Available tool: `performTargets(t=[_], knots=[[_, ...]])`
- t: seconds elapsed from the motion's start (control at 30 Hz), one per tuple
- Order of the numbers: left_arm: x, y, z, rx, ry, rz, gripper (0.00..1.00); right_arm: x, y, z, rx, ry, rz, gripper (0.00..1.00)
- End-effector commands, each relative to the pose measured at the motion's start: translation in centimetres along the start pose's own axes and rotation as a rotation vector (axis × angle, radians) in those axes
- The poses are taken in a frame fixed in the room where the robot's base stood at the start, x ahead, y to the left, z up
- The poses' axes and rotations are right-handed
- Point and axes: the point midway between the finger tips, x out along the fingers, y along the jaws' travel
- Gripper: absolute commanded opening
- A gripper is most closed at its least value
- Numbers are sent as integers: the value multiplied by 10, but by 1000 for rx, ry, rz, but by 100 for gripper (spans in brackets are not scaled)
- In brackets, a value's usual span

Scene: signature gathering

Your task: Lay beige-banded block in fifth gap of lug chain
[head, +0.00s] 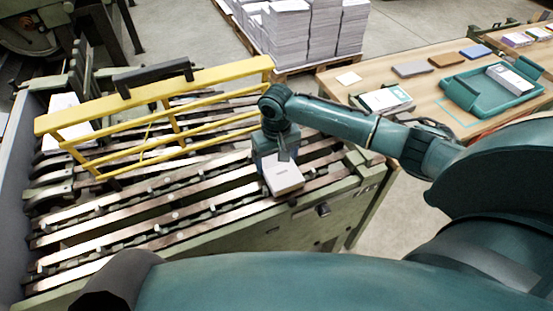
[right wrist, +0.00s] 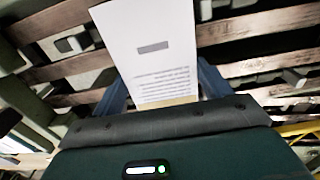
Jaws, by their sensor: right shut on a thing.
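My right gripper (head: 275,150) is shut on a white block (head: 284,175) and holds it over the right end of the lug chain. In the right wrist view the block (right wrist: 153,50) shows a grey label, small print and a beige strip at its edge near the jaws. The gripper fingers (right wrist: 160,92) stand on both sides of it. The lug chain (head: 150,212) runs as long metal rails with small lugs between them. I cannot tell whether the block touches the rails. My left gripper is out of view.
A yellow guard frame (head: 155,92) stands over the rails behind the gripper. A wooden table (head: 440,105) at the right holds a teal tray (head: 465,97) with a white block, another white block (head: 386,101) and several flat pads. Paper stacks (head: 290,35) stand on a pallet behind.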

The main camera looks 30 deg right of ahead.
Motion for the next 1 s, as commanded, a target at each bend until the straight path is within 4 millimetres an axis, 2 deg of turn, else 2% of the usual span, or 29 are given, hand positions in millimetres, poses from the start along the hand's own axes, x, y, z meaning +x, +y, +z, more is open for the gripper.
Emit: performTargets(t=[0.3,0.33,0.6,0.87,1.0], knots=[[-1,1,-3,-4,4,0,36,2,0,0,0,1,-1,42],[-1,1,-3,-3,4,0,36,3,0,0,0,0,0,78],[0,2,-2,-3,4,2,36,2,0,0,0,0,0,99],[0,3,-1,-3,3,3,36,1,0,0,0,1,0,99],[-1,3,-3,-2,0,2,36,-15,0,-1,0,3,-1,99]])
